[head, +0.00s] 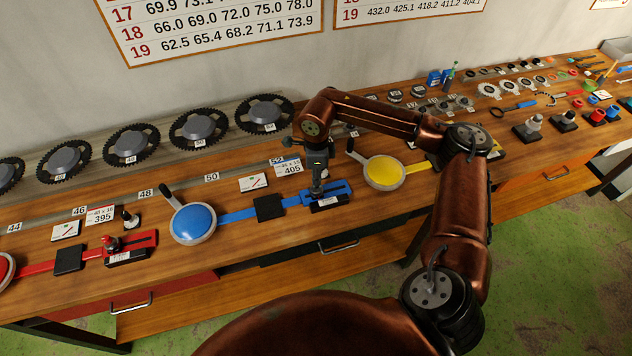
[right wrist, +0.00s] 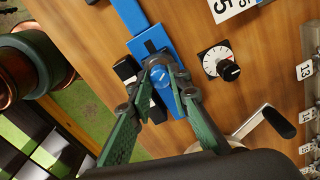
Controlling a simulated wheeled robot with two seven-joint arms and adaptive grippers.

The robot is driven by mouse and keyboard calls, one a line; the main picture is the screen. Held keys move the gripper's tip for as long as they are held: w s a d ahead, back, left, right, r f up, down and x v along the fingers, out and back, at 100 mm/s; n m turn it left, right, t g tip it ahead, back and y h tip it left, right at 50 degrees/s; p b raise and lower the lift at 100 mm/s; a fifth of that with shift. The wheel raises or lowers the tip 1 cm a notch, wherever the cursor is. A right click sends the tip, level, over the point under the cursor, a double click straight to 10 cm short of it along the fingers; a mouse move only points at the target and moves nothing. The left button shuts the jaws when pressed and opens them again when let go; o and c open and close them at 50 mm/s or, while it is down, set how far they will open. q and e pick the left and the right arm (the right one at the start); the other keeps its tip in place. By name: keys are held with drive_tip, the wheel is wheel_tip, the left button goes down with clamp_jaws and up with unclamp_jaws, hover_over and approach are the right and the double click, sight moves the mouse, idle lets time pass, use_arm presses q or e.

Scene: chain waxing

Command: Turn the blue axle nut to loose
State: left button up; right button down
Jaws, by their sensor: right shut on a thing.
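The blue axle nut (right wrist: 162,75) shows in the right wrist view as a small round blue piece on the blue fixture (right wrist: 150,45). My right gripper (right wrist: 155,88) has its green-padded fingers closed around the nut, one on each side. In the head view my right gripper (head: 318,186) points down onto the right end of the blue fixture (head: 340,187); the nut is mostly hidden there by the fingers. The nut's setting cannot be read. My left gripper is not in view.
A blue round disc with a lever (head: 194,222) stands left of the fixture, and a yellow one (head: 384,172) stands right of it. A dial with a black knob (right wrist: 229,70) lies beside the fixture. Chainrings (head: 264,113) line the back; a red fixture (head: 130,244) is at left.

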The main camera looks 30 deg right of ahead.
drive_tip(key=shift+w+n, duration=0.1)
drive_tip(key=shift+n, duration=0.5)
drive_tip(key=shift+r, duration=0.1)
drive_tip(key=c, duration=1.8)
unclamp_jaws()
wheel_tip(320, 180, up, 12)
